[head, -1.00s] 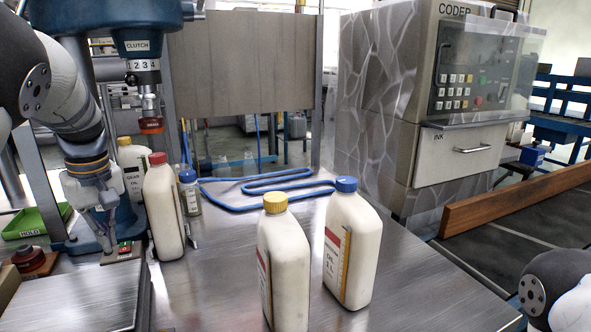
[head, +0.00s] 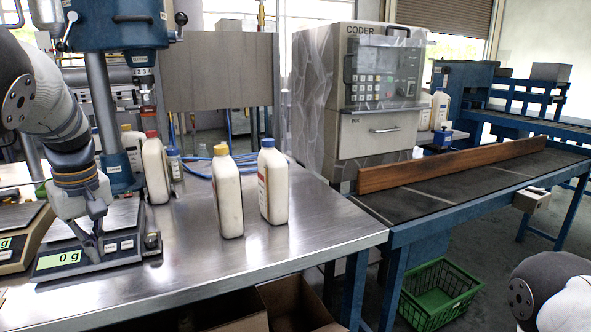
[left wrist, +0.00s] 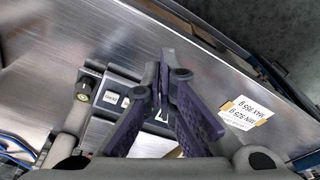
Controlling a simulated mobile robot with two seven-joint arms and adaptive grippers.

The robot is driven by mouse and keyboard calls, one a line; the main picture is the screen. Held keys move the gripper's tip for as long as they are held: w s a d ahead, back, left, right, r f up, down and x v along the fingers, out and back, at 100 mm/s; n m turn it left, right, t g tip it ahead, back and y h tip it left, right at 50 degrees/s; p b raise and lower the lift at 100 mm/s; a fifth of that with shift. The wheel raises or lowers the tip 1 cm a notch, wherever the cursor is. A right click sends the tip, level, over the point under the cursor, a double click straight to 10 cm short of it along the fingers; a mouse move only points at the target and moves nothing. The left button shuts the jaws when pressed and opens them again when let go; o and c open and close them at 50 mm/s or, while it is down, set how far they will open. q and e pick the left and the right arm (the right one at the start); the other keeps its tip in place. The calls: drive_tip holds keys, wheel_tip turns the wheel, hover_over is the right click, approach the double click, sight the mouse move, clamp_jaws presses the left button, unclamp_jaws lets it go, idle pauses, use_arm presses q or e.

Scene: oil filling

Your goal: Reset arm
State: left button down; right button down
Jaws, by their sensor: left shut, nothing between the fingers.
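My left gripper (head: 96,258) is shut and empty, pointing down at the front edge of a scale (head: 62,258) whose display reads 0 g. In the left wrist view its purple fingers (left wrist: 163,78) come together over the scale's button panel (left wrist: 113,97). I cannot tell whether the fingertips touch the panel. Of my right arm, only a rounded link shows at the lower right of the head view; its gripper is out of view.
A red-capped bottle (head: 156,172), a yellow-capped bottle (head: 228,197) and a blue-capped bottle (head: 273,182) stand upright on the steel table (head: 325,232). A drill press column (head: 108,110) stands behind my left arm. A green crate (head: 437,290) sits low under the conveyor (head: 455,185).

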use_arm(q)
drive_tip(key=s+d+f+m+g, duration=0.1)
drive_tip(key=s+f+m, duration=0.1)
drive_tip(key=s+f, duration=0.5)
drive_tip(key=s+d+f+m+g+y, duration=0.1)
drive_tip(key=s+f, duration=0.2)
drive_tip(key=f, duration=0.7)
drive_tip(key=s+d+f+m, duration=0.1)
drive_tip(key=s+f+m, duration=0.1)
drive_tip(key=s+f, duration=0.55)
drive_tip(key=s+d+f+m+h, duration=0.1)
drive_tip(key=s+d+f+m, duration=0.2)
drive_tip(key=s+d, duration=0.4)
drive_tip(key=s+d+f+m+g+h, duration=0.1)
drive_tip(key=s+d+f+m, duration=0.2)
drive_tip(key=s+d, duration=0.4)
drive_tip(key=s+f, duration=0.1)
drive_tip(key=s, duration=0.7)
drive_tip(key=shift+d+h, duration=0.3)
drive_tip(key=shift+h, duration=0.1)
